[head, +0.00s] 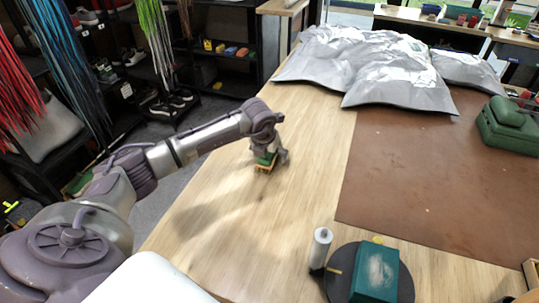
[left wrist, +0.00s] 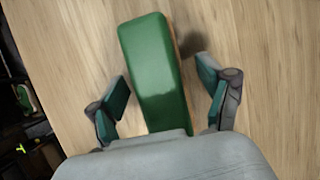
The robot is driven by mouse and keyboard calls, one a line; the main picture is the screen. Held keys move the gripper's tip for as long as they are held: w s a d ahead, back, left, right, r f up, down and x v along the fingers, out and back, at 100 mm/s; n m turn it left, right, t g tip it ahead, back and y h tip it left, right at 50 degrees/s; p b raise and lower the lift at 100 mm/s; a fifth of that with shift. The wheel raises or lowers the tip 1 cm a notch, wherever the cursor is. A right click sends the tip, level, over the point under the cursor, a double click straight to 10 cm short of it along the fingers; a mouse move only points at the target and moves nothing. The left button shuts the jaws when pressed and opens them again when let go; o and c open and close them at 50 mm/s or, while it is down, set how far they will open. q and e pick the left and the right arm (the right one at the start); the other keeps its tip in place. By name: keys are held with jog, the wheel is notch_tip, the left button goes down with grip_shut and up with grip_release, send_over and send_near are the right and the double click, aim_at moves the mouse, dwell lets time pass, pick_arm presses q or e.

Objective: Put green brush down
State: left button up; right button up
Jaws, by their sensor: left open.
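The green brush (left wrist: 155,70) lies between the two spread fingers of my left gripper (left wrist: 167,98) in the left wrist view. Its green back faces the camera, and a gap shows between it and each finger. In the head view the brush (head: 264,166) is at the wooden table's left side, under my left gripper (head: 270,157), with its tan lower part close to or on the tabletop. The left gripper is open around it. My right gripper is not in view.
The wooden table (head: 215,225) has free room around the brush. A brown mat (head: 430,185) covers its right part, with a green case (head: 508,125) on it. Grey crumpled cloth (head: 370,65) lies at the back. A white cylinder (head: 320,248) and a teal box (head: 375,271) stand in front.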

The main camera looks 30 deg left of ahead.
pick_arm(q)
jog(key=shift+f+b, duration=0.25)
jog(key=shift+b, duration=0.1)
dwell(0.4)
jog(key=c, duration=1.3)
